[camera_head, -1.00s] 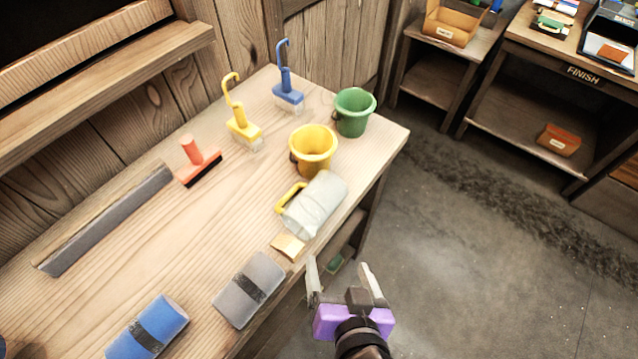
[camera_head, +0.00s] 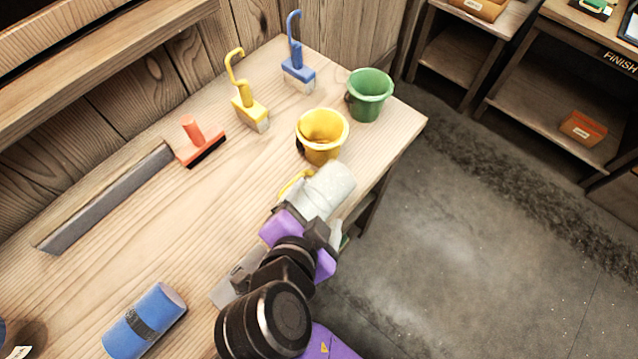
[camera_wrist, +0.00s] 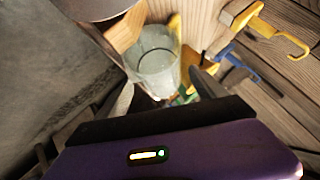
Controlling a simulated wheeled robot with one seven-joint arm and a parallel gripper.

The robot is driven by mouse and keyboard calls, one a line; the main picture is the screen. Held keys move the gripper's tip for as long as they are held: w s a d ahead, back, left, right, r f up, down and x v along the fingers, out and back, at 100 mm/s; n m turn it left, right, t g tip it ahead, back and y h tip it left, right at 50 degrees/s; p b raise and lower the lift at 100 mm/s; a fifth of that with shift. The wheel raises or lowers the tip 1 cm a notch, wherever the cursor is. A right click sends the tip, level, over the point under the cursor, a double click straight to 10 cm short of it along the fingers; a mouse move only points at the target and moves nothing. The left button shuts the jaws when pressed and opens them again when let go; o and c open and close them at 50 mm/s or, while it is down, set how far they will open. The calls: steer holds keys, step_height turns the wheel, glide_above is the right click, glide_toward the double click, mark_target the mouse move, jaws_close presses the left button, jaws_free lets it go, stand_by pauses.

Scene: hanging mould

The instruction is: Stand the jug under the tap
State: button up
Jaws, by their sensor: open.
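The jug (camera_head: 328,188) is pale and translucent with a yellow handle (camera_head: 293,184) on its left side. It is at the bench's right edge, just in front of the yellow bucket; my gripper partly hides it. I cannot tell whether it stands or lies. In the wrist view the jug (camera_wrist: 157,62) shows a round rim between my fingers. My gripper (camera_head: 306,210) is open at the jug's near end, with a finger on either side in the wrist view; contact is unclear. No tap is recognisable in these views.
A yellow bucket (camera_head: 322,134) and a green bucket (camera_head: 369,95) stand behind the jug. A blue roll (camera_head: 145,320) is at the front. The bench middle is clear.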

steer(key=x, duration=0.4)
steer(key=shift+f+p, duration=0.1)
steer(key=shift+p, duration=0.25)
steer(key=shift+c, duration=0.4)
steer(key=c, duration=1.3)
